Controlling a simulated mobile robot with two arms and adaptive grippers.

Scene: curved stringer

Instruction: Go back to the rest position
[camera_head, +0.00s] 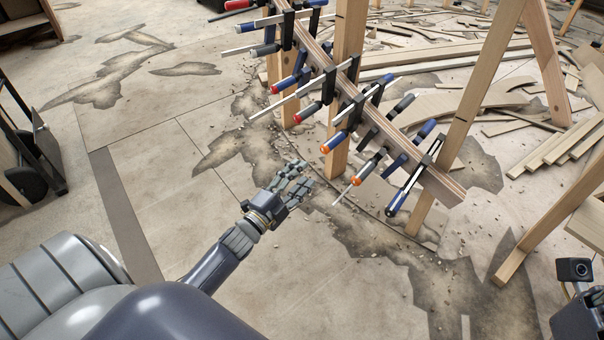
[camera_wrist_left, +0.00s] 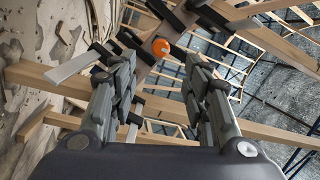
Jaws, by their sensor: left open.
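My left gripper (camera_head: 294,180) is open and empty in the head view, in front of and to the left of the curved wooden stringer (camera_head: 372,118). In the left wrist view my left gripper (camera_wrist_left: 160,100) shows its two fingers spread apart, with a clamp's orange end (camera_wrist_left: 160,47) beyond the gap between them. Several bar clamps with blue, black and red-tipped handles grip the stringer, among them a blue-handled clamp (camera_head: 343,130).
Wooden posts (camera_head: 350,40) and a slanted beam (camera_head: 473,90) hold the stringer up. Loose boards (camera_head: 450,104) and scraps litter the floor behind. A dark rack (camera_head: 25,140) stands at the left edge. The stained floor (camera_head: 150,160) left of my left gripper is mostly free.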

